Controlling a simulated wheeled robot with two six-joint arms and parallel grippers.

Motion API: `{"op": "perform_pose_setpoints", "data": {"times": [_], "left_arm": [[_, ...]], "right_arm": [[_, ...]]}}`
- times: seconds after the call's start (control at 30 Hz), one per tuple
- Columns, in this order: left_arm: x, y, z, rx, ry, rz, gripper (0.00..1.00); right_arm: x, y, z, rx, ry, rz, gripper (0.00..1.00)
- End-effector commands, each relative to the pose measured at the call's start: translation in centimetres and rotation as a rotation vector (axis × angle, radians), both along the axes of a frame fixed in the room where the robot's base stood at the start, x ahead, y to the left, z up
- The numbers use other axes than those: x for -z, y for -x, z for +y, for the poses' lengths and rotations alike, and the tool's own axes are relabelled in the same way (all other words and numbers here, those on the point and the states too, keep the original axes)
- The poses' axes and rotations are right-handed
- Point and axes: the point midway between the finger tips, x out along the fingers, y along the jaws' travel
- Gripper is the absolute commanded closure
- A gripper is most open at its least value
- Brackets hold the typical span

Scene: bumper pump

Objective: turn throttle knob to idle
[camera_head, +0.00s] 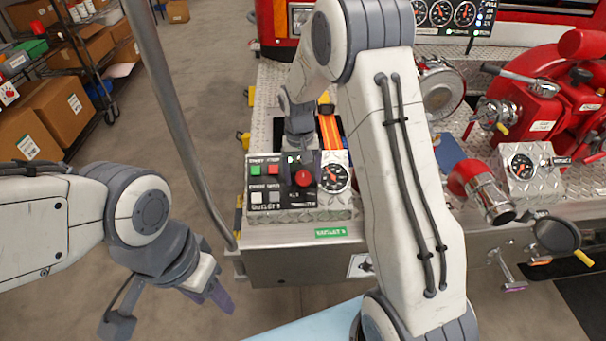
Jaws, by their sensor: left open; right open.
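The control panel (286,203) sits on the truck's bumper deck and has green, red, white and grey buttons on its left. A red round knob (303,179), which looks like the throttle knob, stands out from the panel beside a dial gauge (334,178). My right gripper (304,162) hangs from above at the knob, with its dark fingers apart around or just above it. I cannot tell whether they touch it. My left gripper (168,308) is open and empty, low at the left over the floor, well apart from the panel.
A grey metal pole (172,120) slants down left of the panel. A red pump with valves (550,105) and a second gauge box (525,171) stand at the right. Orange hose (331,134) lies behind the panel. Shelves with boxes (60,108) are far left.

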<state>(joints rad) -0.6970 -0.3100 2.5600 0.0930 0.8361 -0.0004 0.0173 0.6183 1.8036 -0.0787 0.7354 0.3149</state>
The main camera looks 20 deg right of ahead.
Motion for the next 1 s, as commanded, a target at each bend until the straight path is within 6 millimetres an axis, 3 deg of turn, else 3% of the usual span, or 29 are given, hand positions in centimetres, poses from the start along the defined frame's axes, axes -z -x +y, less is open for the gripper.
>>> {"op": "perform_pose_setpoints", "data": {"times": [0.03, 0.07, 0.2, 0.27, 0.67, 1.0], "left_arm": [[0.0, 0.0, 0.0, 0.0, 0.0, 0.0, 0.5], [0.0, 0.0, 0.0, 0.0, 0.0, 0.0, 0.5], [0.0, 0.0, 0.0, 0.0, 0.0, 0.0, 0.5], [0.0, 0.0, 0.0, 0.0, 0.0, 0.0, 0.5], [-0.3, 0.0, 0.0, 0.0, 0.0, 0.0, 0.5], [-0.61, 0.0, 0.0, 0.0, 0.0, 0.0, 0.5]], "right_arm": [[-0.01, 0.0, 0.0, 0.0, 0.0, 0.0, 0.17], [-0.01, 0.0, 0.0, 0.0, 0.0, 0.0, 0.25], [-0.03, 0.0, 0.01, 0.0, 0.0, 0.0, 0.78], [-0.04, -0.02, 0.02, 0.0, 0.0, 0.0, 1.0], [-0.11, -0.09, 0.14, -0.065, 0.037, 0.01, 1.0], [-0.04, -0.13, 0.44, -0.294, 0.168, 0.046, 1.0]]}}
